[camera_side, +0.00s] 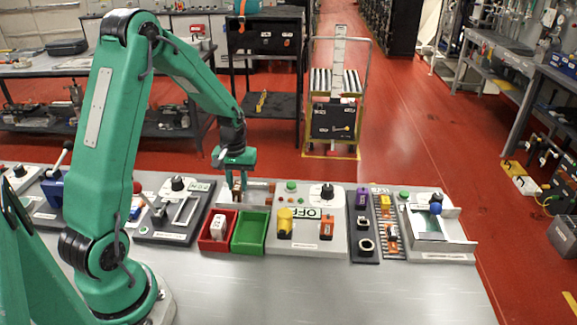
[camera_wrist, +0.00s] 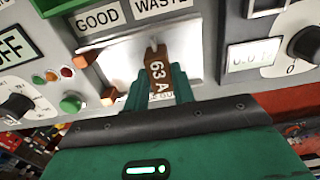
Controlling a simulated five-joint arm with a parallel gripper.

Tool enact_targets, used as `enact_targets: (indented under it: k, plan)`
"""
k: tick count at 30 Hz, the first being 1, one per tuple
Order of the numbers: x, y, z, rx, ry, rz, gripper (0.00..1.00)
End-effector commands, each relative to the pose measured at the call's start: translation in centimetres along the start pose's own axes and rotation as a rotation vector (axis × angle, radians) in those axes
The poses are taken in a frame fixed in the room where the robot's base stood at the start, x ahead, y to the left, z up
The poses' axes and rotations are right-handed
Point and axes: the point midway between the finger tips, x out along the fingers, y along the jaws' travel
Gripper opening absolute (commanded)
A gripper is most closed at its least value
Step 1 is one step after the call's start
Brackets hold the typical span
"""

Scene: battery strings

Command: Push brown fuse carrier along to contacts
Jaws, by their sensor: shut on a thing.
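The brown fuse carrier (camera_wrist: 159,77), marked 63 A, stands between my gripper's fingers in the wrist view. My gripper (camera_wrist: 158,92) is shut on it. A pale metal plate (camera_wrist: 122,66) lies behind the carrier, and a small metal piece shows at the carrier's far end. I cannot tell whether the carrier touches any contacts. In the side view my gripper (camera_side: 238,186) points down over the panel behind the red and green bins. The carrier shows there only as a small brown patch (camera_side: 237,186) between the fingers.
A red bin (camera_side: 204,240) with a white piece and an empty green bin (camera_side: 250,233) stand in front of my gripper. A grey panel with an OFF display (camera_side: 307,212) stands to the right. GOOD (camera_wrist: 97,19) and WASTE labels show beyond the carrier. The bench front is clear.

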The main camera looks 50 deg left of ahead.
Motion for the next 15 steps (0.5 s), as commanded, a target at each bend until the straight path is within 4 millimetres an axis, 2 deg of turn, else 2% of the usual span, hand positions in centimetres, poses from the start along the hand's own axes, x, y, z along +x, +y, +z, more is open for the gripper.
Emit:
enact_targets:
  k: [15]
  plan:
    - [0.00,1.14,0.02,0.001,0.000,0.000,0.02]
